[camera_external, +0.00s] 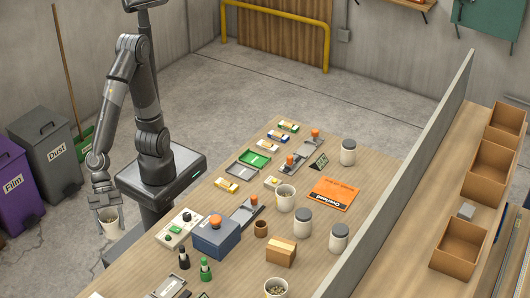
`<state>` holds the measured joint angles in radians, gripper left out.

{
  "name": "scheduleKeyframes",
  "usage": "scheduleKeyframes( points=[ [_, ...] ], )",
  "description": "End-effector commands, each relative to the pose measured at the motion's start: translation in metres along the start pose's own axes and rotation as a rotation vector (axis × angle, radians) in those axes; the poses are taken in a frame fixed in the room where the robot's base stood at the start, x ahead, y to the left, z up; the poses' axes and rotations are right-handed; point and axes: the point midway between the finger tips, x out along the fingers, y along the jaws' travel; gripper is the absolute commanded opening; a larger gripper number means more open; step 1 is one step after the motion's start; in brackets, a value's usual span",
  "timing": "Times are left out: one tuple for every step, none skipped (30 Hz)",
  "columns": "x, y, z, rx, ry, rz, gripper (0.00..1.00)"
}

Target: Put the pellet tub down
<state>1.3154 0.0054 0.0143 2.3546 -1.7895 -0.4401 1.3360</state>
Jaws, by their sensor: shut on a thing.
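My gripper (106,201) is shut on a white tub (111,226), seen at the left of the bench. The tub hangs upright below the fingers, off the bench's left edge and above the floor side. I take it for the pellet tub; its contents cannot be made out. The wooden bench (225,193) runs diagonally through the middle of the view. Two similar white tubs stand on it, one (286,202) near the middle and one with pellets in it (276,288) at the front edge of the picture.
A blue-grey machine (215,238), a control box (181,229) and green and black bottles (205,270) stand on the near left bench. Lidded jars (338,238), a cardboard box (281,251) and an orange booklet (334,193) lie to the right. A grey partition (400,185) borders the bench.

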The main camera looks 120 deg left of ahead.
Motion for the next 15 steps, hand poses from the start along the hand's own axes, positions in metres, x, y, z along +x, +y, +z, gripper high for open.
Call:
scheduleKeyframes(
  points=[
    [0.004,-0.007,-0.005,-0.015,0.0,-0.014,0.35],
    [0.007,-0.011,-0.009,-0.023,0.0,-0.023,0.35],
    [0.011,-0.018,-0.014,-0.037,0.001,-0.037,0.35],
    [0.015,-0.025,-0.018,-0.048,0.001,-0.049,0.35],
    [0.019,-0.031,-0.023,-0.061,0.0,-0.062,0.35],
    [0.024,-0.041,-0.029,-0.08,0.0,-0.08,0.35],
    [0.028,-0.048,-0.034,-0.094,0.001,-0.093,0.35],
    [0.032,-0.056,-0.039,-0.107,0.001,-0.106,0.35],
    [0.036,-0.066,-0.044,-0.124,0.0,-0.124,0.35],
    [0.04,-0.074,-0.049,-0.138,0.0,-0.137,0.35],
    [0.044,-0.082,-0.053,-0.152,0.0,-0.151,0.35],
    [0.048,-0.093,-0.058,-0.169,0.0,-0.168,0.35],
    [0.051,-0.102,-0.062,-0.182,0.0,-0.182,0.35],
    [0.054,-0.11,-0.066,-0.195,0.0,-0.195,0.35],
    [0.059,-0.121,-0.07,-0.213,0.0,-0.212,0.35]
  ],
)
